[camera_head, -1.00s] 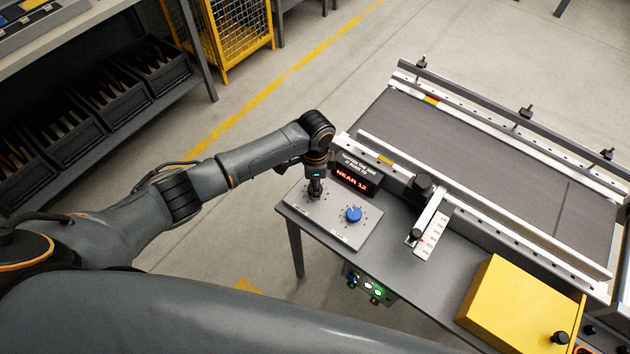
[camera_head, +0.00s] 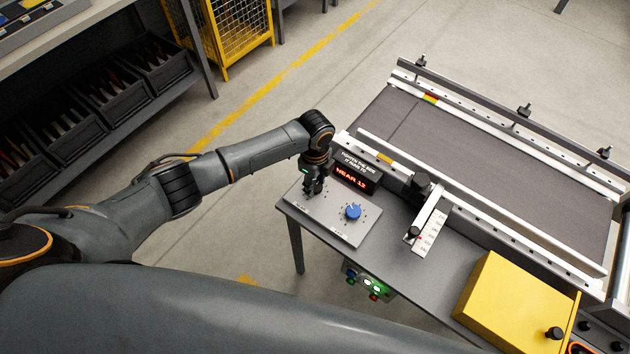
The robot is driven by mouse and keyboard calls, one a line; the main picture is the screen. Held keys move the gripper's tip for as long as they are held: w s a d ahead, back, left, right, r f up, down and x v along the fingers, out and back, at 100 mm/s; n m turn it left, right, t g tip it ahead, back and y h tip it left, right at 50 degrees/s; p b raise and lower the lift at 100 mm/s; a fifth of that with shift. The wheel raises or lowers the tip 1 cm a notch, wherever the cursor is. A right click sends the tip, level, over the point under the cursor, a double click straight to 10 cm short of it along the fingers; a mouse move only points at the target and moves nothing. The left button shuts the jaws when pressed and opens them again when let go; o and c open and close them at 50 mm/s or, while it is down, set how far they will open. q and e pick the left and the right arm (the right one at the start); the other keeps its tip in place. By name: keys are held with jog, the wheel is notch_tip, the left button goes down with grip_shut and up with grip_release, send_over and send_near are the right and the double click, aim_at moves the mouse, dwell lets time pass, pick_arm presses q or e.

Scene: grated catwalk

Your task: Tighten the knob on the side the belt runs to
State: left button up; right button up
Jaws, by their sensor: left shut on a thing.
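My left gripper (camera_head: 313,188) reaches down onto the left part of the grey control panel (camera_head: 333,230). It is shut on the panel's left knob, which the fingers mostly hide. A blue knob (camera_head: 353,212) with dial marks around it stands free to the right. Behind the panel a black display (camera_head: 355,174) shows red text that looks like "NEAR 13", under a white-lettered label about tightening the side it runs to. The grey conveyor belt (camera_head: 480,165) lies beyond, with a dark seam near its left end. My right gripper is not in view.
A white scale (camera_head: 431,232) with a black clamp knob stands right of the panel. A yellow box (camera_head: 515,302) sits at the table's near right. Green-lit buttons (camera_head: 372,286) hang below the table edge. Shelved black bins (camera_head: 110,97) stand at left.

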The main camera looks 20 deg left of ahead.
aim_at(315, 186)
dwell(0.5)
pick_arm(q)
jog(key=o, duration=1.2)
notch_tip(315, 186, up, 12)
